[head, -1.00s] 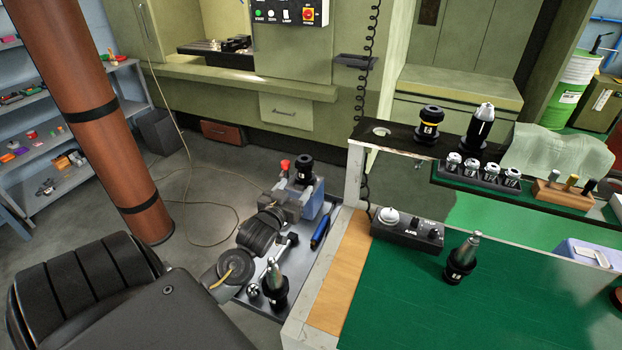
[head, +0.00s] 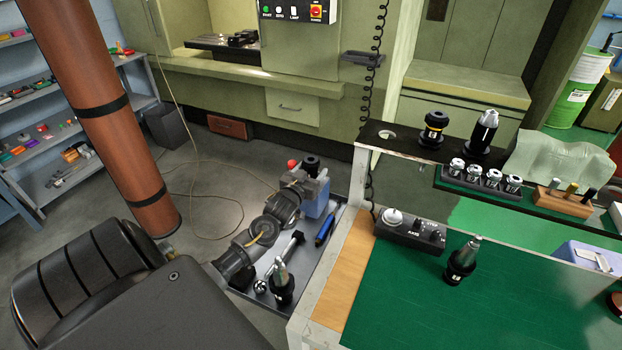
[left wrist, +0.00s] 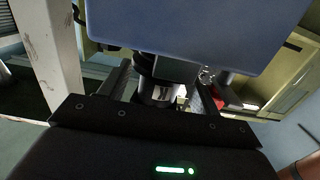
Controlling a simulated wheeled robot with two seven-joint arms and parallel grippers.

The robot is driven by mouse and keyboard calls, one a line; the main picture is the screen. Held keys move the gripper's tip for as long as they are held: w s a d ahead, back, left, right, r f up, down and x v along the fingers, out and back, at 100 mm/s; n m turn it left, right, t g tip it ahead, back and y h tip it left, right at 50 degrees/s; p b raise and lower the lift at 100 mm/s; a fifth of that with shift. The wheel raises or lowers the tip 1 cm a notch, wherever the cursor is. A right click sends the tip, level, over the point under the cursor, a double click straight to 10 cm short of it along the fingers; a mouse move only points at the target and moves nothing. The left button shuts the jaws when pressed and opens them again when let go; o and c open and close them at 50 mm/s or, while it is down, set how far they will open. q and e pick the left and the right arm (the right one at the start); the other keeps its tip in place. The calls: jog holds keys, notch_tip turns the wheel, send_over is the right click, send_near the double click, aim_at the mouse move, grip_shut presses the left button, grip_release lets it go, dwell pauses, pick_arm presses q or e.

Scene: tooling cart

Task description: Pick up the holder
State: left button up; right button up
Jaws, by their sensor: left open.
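A black tool holder (head: 311,164) stands at the blue-grey block (head: 318,204) on the low tray. My left gripper (head: 303,182) is at this holder, partly hidden by its own wrist. In the left wrist view the open fingers (left wrist: 160,97) stand on either side of the dark holder (left wrist: 159,91), which shows a pale marked band. I cannot tell whether the fingers touch it. The blue-grey block (left wrist: 190,30) fills the top of that view. My right gripper is not in view.
The grey tray (head: 330,222) also carries a holder with a metal cone (head: 281,284) and a blue-handled tool (head: 325,229). The bench's white post and edge (head: 361,180) stand close on the right. Another coned holder (head: 462,262) stands on the green mat (head: 420,300).

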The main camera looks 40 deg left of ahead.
pick_arm(q)
grip_shut()
jog(key=shift+w+r, duration=0.1)
jog(key=shift+r, duration=0.15)
dwell(0.3)
jog(key=shift+w+a+r, duration=0.15)
jog(key=shift+r, duration=0.4)
notch_tip(320, 180, up, 17)
jog(key=b, duration=0.2)
jog(key=shift+f+b, duration=0.15)
jog(key=shift+b, duration=0.2)
